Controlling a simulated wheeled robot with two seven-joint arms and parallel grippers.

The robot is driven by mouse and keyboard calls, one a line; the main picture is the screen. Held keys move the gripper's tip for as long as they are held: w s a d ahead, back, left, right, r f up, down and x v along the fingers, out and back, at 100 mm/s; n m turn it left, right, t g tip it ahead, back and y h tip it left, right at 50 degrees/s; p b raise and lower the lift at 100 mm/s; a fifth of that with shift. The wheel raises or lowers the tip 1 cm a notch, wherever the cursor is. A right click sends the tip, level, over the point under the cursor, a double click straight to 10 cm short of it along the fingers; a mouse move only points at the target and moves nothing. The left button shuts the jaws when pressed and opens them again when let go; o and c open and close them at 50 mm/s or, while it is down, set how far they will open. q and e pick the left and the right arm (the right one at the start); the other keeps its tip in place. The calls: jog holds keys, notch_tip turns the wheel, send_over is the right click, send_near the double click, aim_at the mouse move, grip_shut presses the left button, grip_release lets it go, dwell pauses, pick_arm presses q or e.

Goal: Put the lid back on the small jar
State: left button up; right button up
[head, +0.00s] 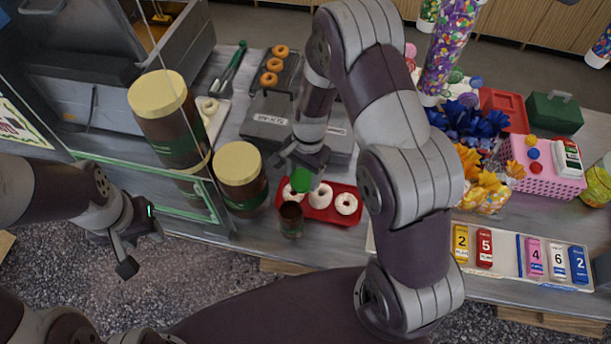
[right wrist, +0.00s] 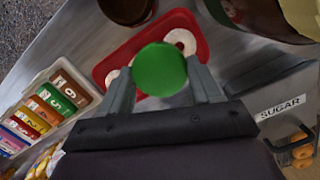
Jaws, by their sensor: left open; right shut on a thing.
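The green lid (head: 301,180) is held in my right gripper (head: 302,165), which is shut on it. In the right wrist view the lid (right wrist: 160,69) shows as a round green disc between the two fingers (right wrist: 162,88). The small jar (head: 291,220) is dark brown and stands upright without a lid at the front of the counter, just left of the red tray. The lid is above and behind the jar in the head view, apart from it. The jar is partly cut off at the top of the right wrist view (right wrist: 127,8). My left gripper (head: 140,244) is open and empty, left of the counter.
A red tray (head: 322,213) with white-iced doughnuts lies beside the jar. Large cream-lidded jars (head: 240,175) stand to its left, near a glass panel with a green edge (head: 150,173). A SUGAR box (right wrist: 280,103) is behind. Numbered blocks (head: 484,247) lie to the right.

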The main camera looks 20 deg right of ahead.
jog(key=w+d+n, duration=0.1)
jog(key=n, duration=0.2)
jog(key=w+d+f+n+h+b, duration=0.1)
jog(key=n, duration=0.3)
jog(key=w+d+n, duration=0.1)
jog(key=w+n, duration=0.1)
jog(key=n, duration=0.1)
jog(key=shift+d+f+n+g, duration=0.15)
jog(key=shift+d+n+g, duration=0.2)
jog(key=shift+n+g, duration=0.05)
